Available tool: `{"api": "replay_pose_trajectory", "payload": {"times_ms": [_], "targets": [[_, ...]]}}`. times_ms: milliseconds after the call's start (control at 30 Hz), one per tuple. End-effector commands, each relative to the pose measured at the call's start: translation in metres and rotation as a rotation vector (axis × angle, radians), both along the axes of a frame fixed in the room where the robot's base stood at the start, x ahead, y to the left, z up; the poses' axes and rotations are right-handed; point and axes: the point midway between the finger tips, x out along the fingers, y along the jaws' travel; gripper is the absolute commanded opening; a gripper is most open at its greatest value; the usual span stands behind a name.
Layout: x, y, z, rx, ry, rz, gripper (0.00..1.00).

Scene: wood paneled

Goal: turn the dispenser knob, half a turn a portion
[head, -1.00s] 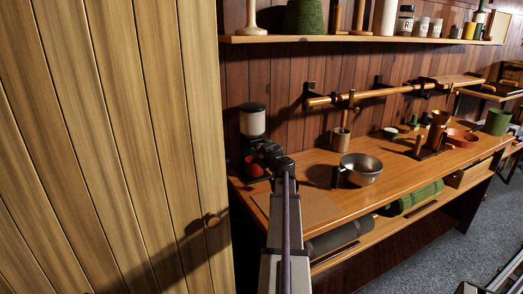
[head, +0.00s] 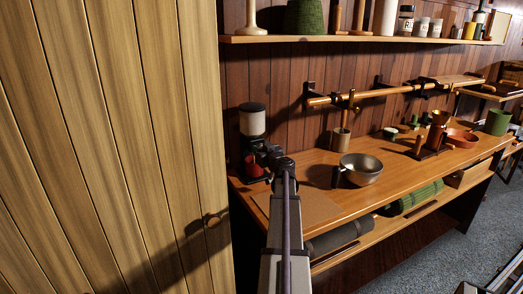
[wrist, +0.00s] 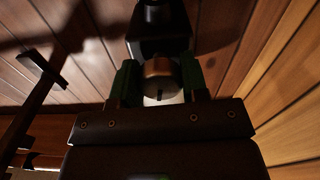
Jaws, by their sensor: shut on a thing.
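The dispenser stands at the left end of the counter, with a pale hopper (head: 252,122) and a dark lid, and a red cup (head: 254,167) low at its front. In the wrist view its knob (wrist: 158,68) is a round brown-copper piece with a dark mark low on its face. My gripper (wrist: 158,80) has green-padded fingers on both sides of the knob and is shut on it. In the head view my wrist covers the knob and part of the dispenser's body.
A tan board (head: 305,206) lies on the counter (head: 325,222) right of my arm. A metal bowl (head: 361,169) stands farther right. A wood-plank panel (head: 120,150) rises close on the left. A shelf (head: 350,39) runs above.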

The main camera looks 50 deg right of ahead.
Motion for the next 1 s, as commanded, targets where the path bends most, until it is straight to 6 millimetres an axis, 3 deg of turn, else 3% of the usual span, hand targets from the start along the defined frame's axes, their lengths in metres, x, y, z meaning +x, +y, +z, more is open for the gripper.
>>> {"api": "replay_pose_trajectory", "payload": {"times_ms": [600,1000], "targets": [[0.0001,0.0007,0.0000,0.452,-0.223,0.000,0.17],[0.0002,0.0009,0.0000,0.592,-0.292,0.000,0.17]]}}
